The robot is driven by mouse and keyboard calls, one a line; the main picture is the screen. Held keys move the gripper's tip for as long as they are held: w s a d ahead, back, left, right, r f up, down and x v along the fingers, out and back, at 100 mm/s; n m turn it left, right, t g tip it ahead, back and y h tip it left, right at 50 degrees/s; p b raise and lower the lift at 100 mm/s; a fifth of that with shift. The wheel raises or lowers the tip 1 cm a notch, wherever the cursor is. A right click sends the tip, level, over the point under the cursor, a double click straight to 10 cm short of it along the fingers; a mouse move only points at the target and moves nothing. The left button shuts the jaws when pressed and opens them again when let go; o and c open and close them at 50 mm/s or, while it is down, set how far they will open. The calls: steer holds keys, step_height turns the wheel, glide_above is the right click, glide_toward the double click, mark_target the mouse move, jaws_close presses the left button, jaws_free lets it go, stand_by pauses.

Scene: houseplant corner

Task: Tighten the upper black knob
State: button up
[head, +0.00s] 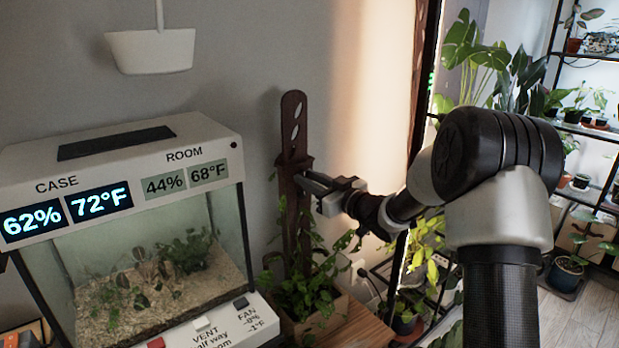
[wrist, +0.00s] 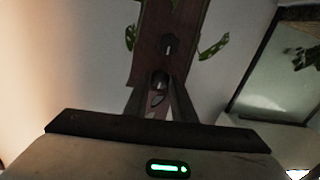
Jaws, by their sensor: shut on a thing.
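The wrist view looks upside down. There, the fingers of my gripper (wrist: 158,88) close on the upper black knob (wrist: 160,79) on the post's face. A lower black knob (wrist: 168,46) sits free further along the post. In the head view the gripped knob is hidden by the fingers.
A glass plant case (head: 130,250) with displays and a front button panel stands close on the left. A white hanging planter (head: 150,50) is above it. The planter with vines (head: 308,292) sits below my gripper. Plant shelves stand at the right.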

steer(key=m+p, duration=0.3)
steer(key=m, duration=0.1)
steer(key=shift+r, duration=0.15)
steer(key=m+p, duration=0.5)
steer(key=m, duration=0.2)
steer(key=shift+m+t, duration=0.3)
steer(key=shift+m, duration=0.1)
steer(key=shift+s+a+f+m+t+h+p, duration=0.2)
steer(key=shift+m+p, duration=0.4)
steer(key=shift+m, duration=2.45)
steer(key=shift+w+d+r+m+t+h+p, duration=0.2)
steer(key=shift+m+p, duration=0.4)
steer(key=shift+m, duration=2.5)
steer(key=shift+s+a+f+m+h+p, duration=0.1)
steer(key=shift+a+f+m+h+p, duration=0.35)
steer(key=shift+m, duration=2.6)
steer(key=shift+d+r, duration=0.25)
steer(key=o, duration=1.1)
steer(key=shift+c, duration=0.2)
